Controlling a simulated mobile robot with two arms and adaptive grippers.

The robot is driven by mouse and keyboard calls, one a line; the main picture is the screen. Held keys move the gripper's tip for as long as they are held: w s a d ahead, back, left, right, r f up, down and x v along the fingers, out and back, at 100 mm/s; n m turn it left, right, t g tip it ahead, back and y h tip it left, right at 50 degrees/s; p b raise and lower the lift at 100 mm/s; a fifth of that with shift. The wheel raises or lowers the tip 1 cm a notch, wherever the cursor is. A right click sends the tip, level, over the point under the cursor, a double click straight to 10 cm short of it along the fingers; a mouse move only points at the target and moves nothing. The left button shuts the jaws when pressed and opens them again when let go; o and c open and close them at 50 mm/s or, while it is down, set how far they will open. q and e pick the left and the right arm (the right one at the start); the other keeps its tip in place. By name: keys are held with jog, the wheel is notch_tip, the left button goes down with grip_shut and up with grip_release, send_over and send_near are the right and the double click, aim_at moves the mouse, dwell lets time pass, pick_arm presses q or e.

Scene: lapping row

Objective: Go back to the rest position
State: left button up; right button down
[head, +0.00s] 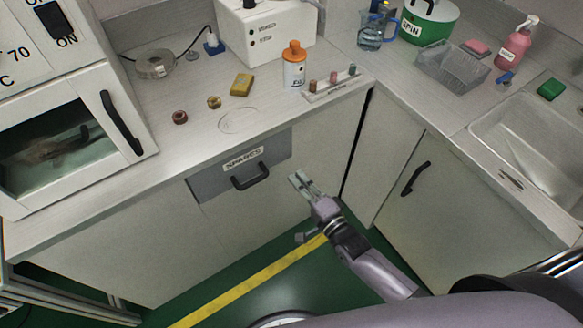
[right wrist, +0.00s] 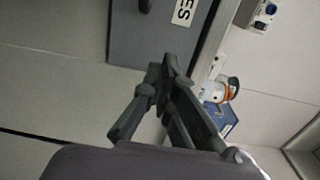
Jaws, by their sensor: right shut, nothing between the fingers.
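My right gripper (head: 303,183) is shut and empty in the head view. It hangs in free air in front of the cabinet fronts, to the right of the drawer labelled SPARES (head: 215,184) and its black handle (head: 250,177). The drawer looks closed. The right wrist view shows the gripper (right wrist: 163,75) with its fingers together, with part of the dark drawer front (right wrist: 150,40) beyond it. My left gripper is not in view.
The counter holds a white bottle with an orange cap (head: 294,70), a yellow block (head: 241,84), a rack of small pegs (head: 331,86) and small rings. An oven (head: 125,120) stands at left, a sink (head: 520,120) at right. The green floor below is open.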

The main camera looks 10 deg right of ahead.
jog(key=s+d+f+n+g+h+p, duration=0.1)
jog(key=s+d+f+n+g, duration=0.2)
jog(key=s+f, duration=0.4)
jog(key=s+d+f+n+g+h, duration=0.2)
jog(key=s+f+n, duration=0.15)
jog(key=f, duration=0.65)
jog(key=s+d+f+n+g+h+p, duration=0.1)
jog(key=s+d+f+n+g, duration=0.15)
jog(key=s+f, duration=0.45)
pick_arm(q)
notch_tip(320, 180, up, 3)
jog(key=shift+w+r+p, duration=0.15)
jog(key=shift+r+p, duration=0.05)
jog(key=shift+p, duration=0.45)
pick_arm(e)
jog(key=s+d+f+n+g+h, duration=0.1)
jog(key=s+f+n+g, duration=0.2)
jog(key=s, duration=0.9)
jog(key=s+d+f+n+g+h, duration=0.1)
jog(key=s+f+n+g, duration=0.3)
jog(key=s+f, duration=0.5)
jog(key=s+d+g, duration=0.1)
jog(key=s, duration=0.1)
jog(key=shift+s+d+f, duration=0.15)
jog(key=shift+s+d, duration=0.1)
jog(key=shift+s, duration=0.15)
jog(key=shift+g, duration=0.25)
